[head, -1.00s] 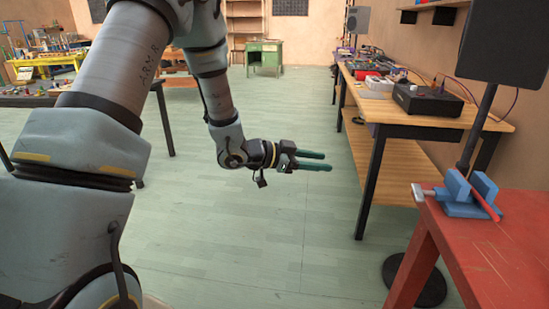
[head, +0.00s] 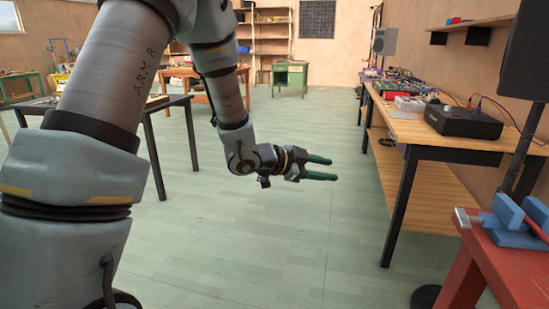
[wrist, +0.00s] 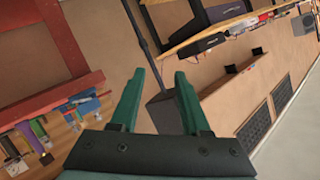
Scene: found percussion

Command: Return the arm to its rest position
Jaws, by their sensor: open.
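My gripper (head: 320,168) is in mid-air over the green plank floor, near the middle of the head view. Its two green fingers point right and are parted with nothing between them. In the wrist view my gripper (wrist: 161,85) also shows open and empty, with the dark speaker and the tan wall beyond it. My arm comes down from the upper left of the head view, bent at the elbow. The fingers touch nothing.
A wooden bench (head: 425,128) with a black box (head: 463,121) stands to the right. A red table (head: 505,262) with a blue vise (head: 512,218) is at the lower right, beside a speaker stand. A dark table (head: 172,101) stands at left. The floor (head: 250,250) between is clear.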

